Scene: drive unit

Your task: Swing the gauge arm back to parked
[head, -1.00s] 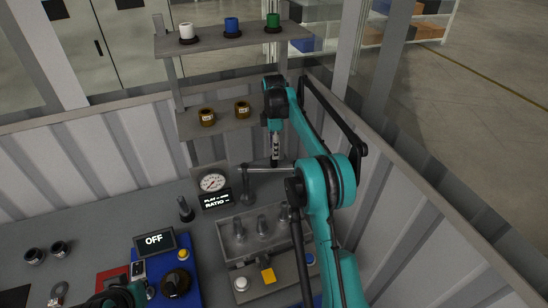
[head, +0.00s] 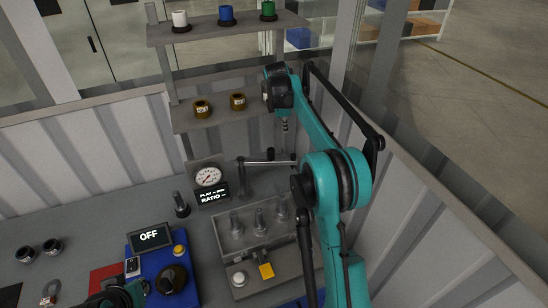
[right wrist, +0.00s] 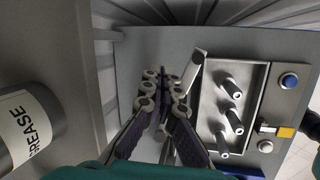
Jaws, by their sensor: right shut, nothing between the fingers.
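The gauge arm (head: 262,161) is a grey bar on an upright post beside the dial gauge (head: 208,177). It reaches right, towards my right arm, and has a dark knob. Its far end is hidden by my arm. In the right wrist view the bar (right wrist: 196,68) stands beside the fingers. My right gripper (head: 285,125) is above the gauge arm, apart from it. Its fingers (right wrist: 164,92) are shut and empty.
A grey tray (head: 228,243) with several upright pegs stands in front of the gauge arm. A blue box with a dark knob (head: 171,280) and an OFF display (head: 151,238) is left of it. A shelf (head: 205,118) with brown rings stands behind. A ribbed wall is at the right.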

